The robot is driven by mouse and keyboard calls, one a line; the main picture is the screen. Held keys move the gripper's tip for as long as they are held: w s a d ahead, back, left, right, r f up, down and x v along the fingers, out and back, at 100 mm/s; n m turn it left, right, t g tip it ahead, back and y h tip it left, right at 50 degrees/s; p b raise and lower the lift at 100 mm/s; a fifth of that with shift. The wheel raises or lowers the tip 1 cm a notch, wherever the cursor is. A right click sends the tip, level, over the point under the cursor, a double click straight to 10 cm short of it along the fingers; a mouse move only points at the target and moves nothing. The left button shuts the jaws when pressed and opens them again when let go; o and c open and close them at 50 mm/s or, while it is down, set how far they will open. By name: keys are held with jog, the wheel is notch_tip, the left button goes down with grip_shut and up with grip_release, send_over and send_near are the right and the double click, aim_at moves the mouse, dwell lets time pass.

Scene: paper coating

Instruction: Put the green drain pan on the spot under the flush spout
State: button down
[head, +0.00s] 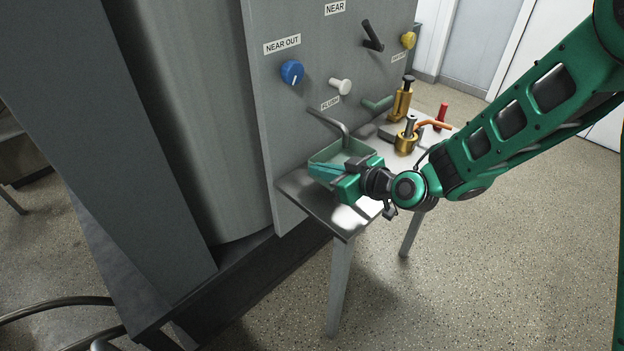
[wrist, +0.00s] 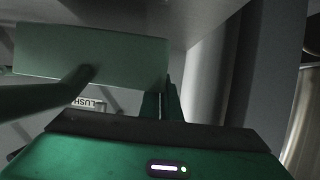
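The green drain pan (head: 322,158) is at the left end of the metal shelf, against the grey panel, under the bent flush spout (head: 328,121). It also fills the upper left of the wrist view (wrist: 90,55). My gripper (head: 335,176) is at the pan's near side. In the wrist view its fingers (wrist: 161,104) are close together at the pan's edge and look shut on it. I cannot tell whether the pan rests on the shelf or is held just above it. The marked spot is hidden.
The panel has a blue knob (head: 292,73), a white knob (head: 340,86), a black lever (head: 372,36) and a yellow knob (head: 408,40). Brass fittings (head: 406,140) and a red-topped item (head: 441,115) stand farther back on the shelf (head: 345,216). A large metal cylinder (head: 200,120) is at left.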

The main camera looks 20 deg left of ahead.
aim_at(314, 177)
jog(key=shift+w+f, duration=0.1)
jog(key=shift+f, duration=1.65)
jog(key=c, duration=2)
grip_release()
jog(key=shift+f, duration=0.1)
jog(key=v, duration=1.2)
jog(key=shift+d, duration=0.1)
